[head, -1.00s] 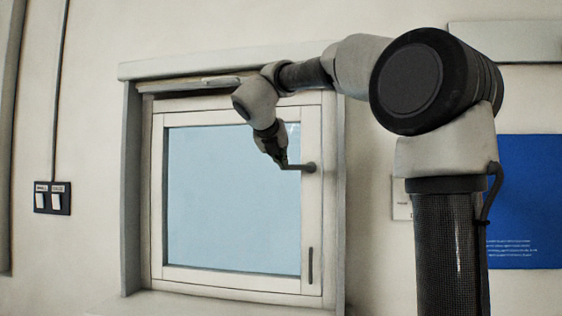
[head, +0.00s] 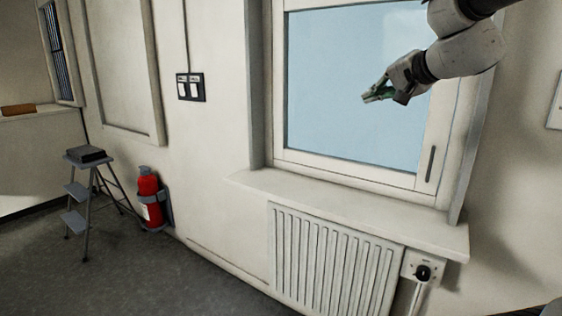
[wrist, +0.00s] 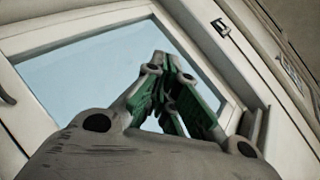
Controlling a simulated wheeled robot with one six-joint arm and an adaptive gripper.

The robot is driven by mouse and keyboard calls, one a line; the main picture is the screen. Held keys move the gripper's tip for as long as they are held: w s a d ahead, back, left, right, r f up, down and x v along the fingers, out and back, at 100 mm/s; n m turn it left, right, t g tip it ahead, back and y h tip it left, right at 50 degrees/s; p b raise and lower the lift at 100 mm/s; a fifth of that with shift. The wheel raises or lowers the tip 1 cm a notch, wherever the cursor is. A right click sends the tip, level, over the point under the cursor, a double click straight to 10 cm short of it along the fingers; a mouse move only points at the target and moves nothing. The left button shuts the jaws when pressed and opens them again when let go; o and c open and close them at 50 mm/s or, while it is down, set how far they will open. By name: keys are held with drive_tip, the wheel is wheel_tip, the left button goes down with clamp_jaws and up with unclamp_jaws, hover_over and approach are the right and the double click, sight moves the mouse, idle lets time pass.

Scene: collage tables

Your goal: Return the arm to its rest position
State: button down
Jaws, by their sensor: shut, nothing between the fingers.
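My gripper (head: 372,96) is at the upper right of the head view, in front of the window pane. Its dark and green fingers are shut with nothing between them, and they point left. In the wrist view my gripper (wrist: 170,60) shows its fingers drawn together at the tips, with the window behind. The arm reaches in from the upper right corner of the head view; most of it is out of the picture.
The window (head: 350,75) has a sill (head: 350,205) with a radiator (head: 325,260) below. A knob box (head: 423,271) is beside the radiator. A switch plate (head: 190,87), a red extinguisher (head: 149,197) and a step stool (head: 77,189) are to the left. Floor between is clear.

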drive_tip(key=s+d+f+n+g+h, duration=0.1)
drive_tip(key=s+d+f, duration=0.3)
drive_tip(key=s, duration=0.5)
drive_tip(key=s+d+f+n+g+h, duration=0.2)
drive_tip(key=s+d+f+n+g, duration=0.2)
drive_tip(key=s+f, duration=0.4)
drive_tip(key=s+d+f+n+g+h, duration=0.2)
drive_tip(key=s+d+f, duration=0.3)
drive_tip(key=s, duration=0.6)
drive_tip(key=shift+s+d+f+n+g, duration=0.2)
drive_tip(key=shift+f+n+g, duration=0.1)
drive_tip(key=shift+f+g, duration=0.15)
drive_tip(key=shift+w, duration=0.1)
